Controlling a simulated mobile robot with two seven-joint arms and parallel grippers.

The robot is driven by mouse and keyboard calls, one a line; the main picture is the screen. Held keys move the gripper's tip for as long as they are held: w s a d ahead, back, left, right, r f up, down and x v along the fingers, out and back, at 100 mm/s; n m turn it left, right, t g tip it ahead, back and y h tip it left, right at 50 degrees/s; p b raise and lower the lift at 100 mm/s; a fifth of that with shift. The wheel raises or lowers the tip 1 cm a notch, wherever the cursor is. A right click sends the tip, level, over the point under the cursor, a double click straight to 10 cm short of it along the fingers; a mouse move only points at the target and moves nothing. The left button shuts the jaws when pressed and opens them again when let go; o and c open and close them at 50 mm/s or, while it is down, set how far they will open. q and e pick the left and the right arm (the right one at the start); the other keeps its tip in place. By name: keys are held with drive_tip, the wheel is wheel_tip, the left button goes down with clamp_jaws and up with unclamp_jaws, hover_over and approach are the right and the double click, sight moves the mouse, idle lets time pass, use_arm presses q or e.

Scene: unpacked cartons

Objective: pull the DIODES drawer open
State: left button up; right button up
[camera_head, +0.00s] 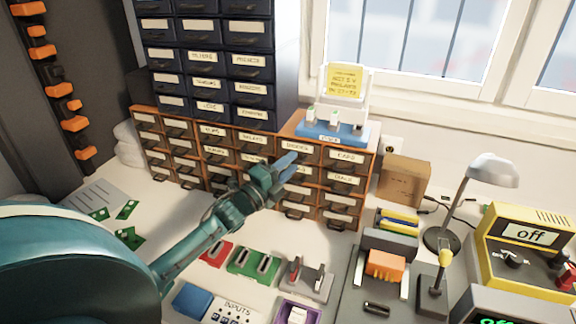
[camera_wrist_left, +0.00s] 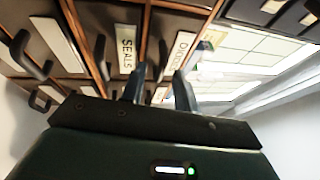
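The DIODES drawer (camera_head: 297,148) is in the top row of the brown wooden cabinet, right of the middle, and looks shut. Its label also shows in the left wrist view (camera_wrist_left: 180,50), turned on its side. My left gripper (camera_head: 287,165) is at the front of this drawer, just below the label, and partly hides its lower front. In the left wrist view its two fingers (camera_wrist_left: 160,88) stand apart, with a dark handle seen between or just beyond them. I cannot tell whether they touch it. My right gripper is in neither view.
A dark blue drawer cabinet (camera_head: 208,60) stands behind at the left. A blue tray with a yellow note (camera_head: 344,82) sits on the brown cabinet. Colored parts, a lamp (camera_head: 492,171) and a yellow meter (camera_head: 528,236) crowd the bench below and right.

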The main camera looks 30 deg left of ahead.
use_arm(q)
clamp_jaws()
idle(0.6)
